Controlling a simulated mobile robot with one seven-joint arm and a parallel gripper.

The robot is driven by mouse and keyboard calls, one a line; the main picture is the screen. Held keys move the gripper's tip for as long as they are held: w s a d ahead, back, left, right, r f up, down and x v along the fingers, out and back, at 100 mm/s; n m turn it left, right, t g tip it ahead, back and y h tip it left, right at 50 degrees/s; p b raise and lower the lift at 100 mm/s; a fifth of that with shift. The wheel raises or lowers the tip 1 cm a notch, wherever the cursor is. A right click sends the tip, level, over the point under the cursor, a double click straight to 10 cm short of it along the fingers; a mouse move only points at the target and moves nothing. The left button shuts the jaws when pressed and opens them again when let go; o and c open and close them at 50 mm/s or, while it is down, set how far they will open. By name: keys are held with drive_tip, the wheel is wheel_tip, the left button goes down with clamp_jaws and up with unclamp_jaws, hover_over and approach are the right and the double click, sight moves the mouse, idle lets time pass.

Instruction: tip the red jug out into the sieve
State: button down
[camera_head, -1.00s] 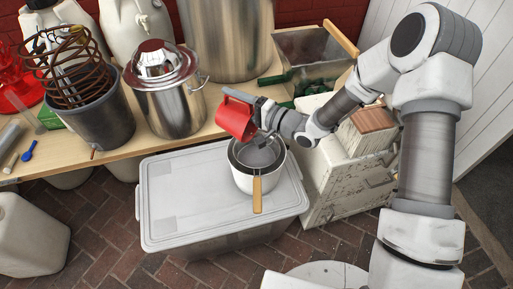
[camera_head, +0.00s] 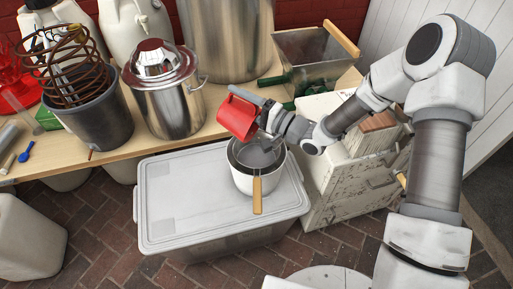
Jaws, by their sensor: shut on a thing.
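The red jug (camera_head: 237,116) is tilted, held above the left rear of the sieve (camera_head: 257,155). My gripper (camera_head: 263,114) is shut on the jug from its right side; the fingertips are partly hidden. The sieve has a grey mesh bowl and a wooden handle (camera_head: 257,195) that points toward the front. It rests in the mouth of a white pot (camera_head: 254,181). No stream from the jug is visible, and its contents are hidden.
The pot stands on a grey lidded storage box (camera_head: 195,195). Behind it, the wooden bench (camera_head: 70,160) carries a steel pot (camera_head: 168,98) and a dark bucket with a copper coil (camera_head: 90,115). A worn white cabinet (camera_head: 345,170) stands at the right. The box lid's left part is clear.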

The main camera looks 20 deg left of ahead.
sight(257, 109)
drive_tip(key=shift+s+d+r+t+y+b, duration=0.15)
drive_tip(key=shift+s+d+t+y+b, duration=0.1)
drive_tip(key=shift+d+y+b, duration=0.65)
drive_tip(key=shift+s+d+r+t+y+b, duration=0.2)
drive_tip(key=shift+d+y+b, duration=0.4)
drive_tip(key=shift+d+b, duration=0.45)
idle(0.7)
drive_tip(key=shift+s+a, duration=0.1)
